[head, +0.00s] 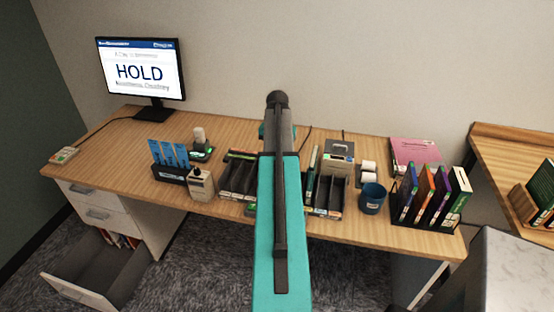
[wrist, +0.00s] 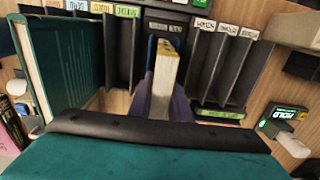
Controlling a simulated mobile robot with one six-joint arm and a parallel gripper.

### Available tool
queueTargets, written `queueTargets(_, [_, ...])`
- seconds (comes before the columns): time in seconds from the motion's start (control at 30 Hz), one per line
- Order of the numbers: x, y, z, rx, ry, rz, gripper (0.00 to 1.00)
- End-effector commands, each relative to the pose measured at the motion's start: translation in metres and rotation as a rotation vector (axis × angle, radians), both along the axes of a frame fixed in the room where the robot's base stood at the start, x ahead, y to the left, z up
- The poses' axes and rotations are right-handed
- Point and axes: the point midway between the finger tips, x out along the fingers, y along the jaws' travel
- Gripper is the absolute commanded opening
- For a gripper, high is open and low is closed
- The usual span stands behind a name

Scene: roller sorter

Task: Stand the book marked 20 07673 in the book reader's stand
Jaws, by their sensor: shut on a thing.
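My gripper (wrist: 163,105) is shut on a book (wrist: 166,72), whose pale page edge faces the wrist camera. Its marking cannot be read here. The held book is upright in the wrist view, in front of a dark holder with a small label (wrist: 165,26), between two banks of slots. I cannot tell whether it touches the holder, or whether that holder is the reader's stand. In the head view my teal arm hides the gripper, the held book and the middle of the desk.
Labelled dark slots (wrist: 222,65) flank the gripper. A tall green book (wrist: 65,65) stands close at left in the wrist view. In the head view, a monitor (head: 140,70) reads HOLD, a blue cup (head: 372,199) stands by racked books (head: 432,195), and a drawer (head: 95,275) is open.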

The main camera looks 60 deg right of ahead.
Motion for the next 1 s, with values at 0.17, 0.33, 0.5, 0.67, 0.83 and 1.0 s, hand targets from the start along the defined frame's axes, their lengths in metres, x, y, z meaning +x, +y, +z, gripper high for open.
queueTargets(0.17, [0.0000,-0.0001,0.0003,0.000,0.000,0.000,0.00])
queueTargets(0.33, [0.0000,0.0000,0.0000,0.000,0.000,0.000,0.00])
queueTargets(0.5, [0.0001,0.0000,-0.0018,0.000,0.000,0.000,0.00])
queueTargets(0.67, [0.0001,0.0000,-0.0040,0.000,0.000,0.000,0.00])
queueTargets(0.83, [0.0002,0.0001,-0.0062,0.000,0.000,0.000,0.00])
queueTargets(1.0, [0.0002,0.0002,-0.0085,0.000,0.000,0.000,0.00])
